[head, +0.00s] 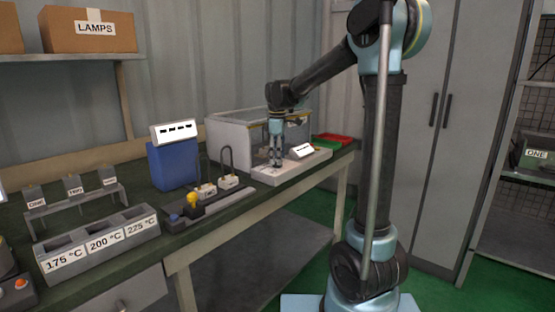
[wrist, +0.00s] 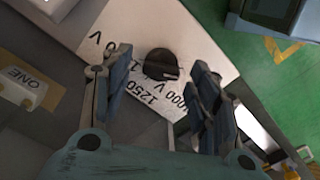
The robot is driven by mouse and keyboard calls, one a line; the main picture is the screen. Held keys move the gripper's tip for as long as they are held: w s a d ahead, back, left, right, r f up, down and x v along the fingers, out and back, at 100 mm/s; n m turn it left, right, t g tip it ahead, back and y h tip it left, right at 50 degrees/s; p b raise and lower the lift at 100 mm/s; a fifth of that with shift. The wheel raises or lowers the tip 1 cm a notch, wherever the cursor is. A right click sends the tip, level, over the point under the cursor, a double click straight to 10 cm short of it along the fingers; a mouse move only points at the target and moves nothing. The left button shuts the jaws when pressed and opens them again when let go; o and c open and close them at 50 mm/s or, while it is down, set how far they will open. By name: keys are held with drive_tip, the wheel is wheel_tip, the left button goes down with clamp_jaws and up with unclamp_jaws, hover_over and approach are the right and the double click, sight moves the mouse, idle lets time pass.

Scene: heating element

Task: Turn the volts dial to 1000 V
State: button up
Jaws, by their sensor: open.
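The volts dial is a round black knob (wrist: 162,64) on a white panel (wrist: 197,35) with black printing, in the wrist view. Near it I read "1250", "1000 V" partly covered, and a "V"; other marks are hidden by my fingers. I cannot tell which mark the knob points at. My gripper (wrist: 160,80) is open, with one finger on each side of the knob in the picture and a gap to both. In the head view my gripper (head: 277,160) points down over the white panel (head: 290,172) at the bench's far end; the knob is not discernible there.
A clear-sided box (head: 235,135) stands close behind my gripper.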

drive_tip(key=shift+f, duration=0.35)
drive_tip(key=shift+c, duration=0.2)
drive_tip(key=c, duration=1)
drive_tip(key=m, duration=0.5)
drive_tip(key=shift+m, duration=0.4)
drive_tip(key=m, duration=0.6)
drive_tip(key=shift+w+r, duration=0.1)
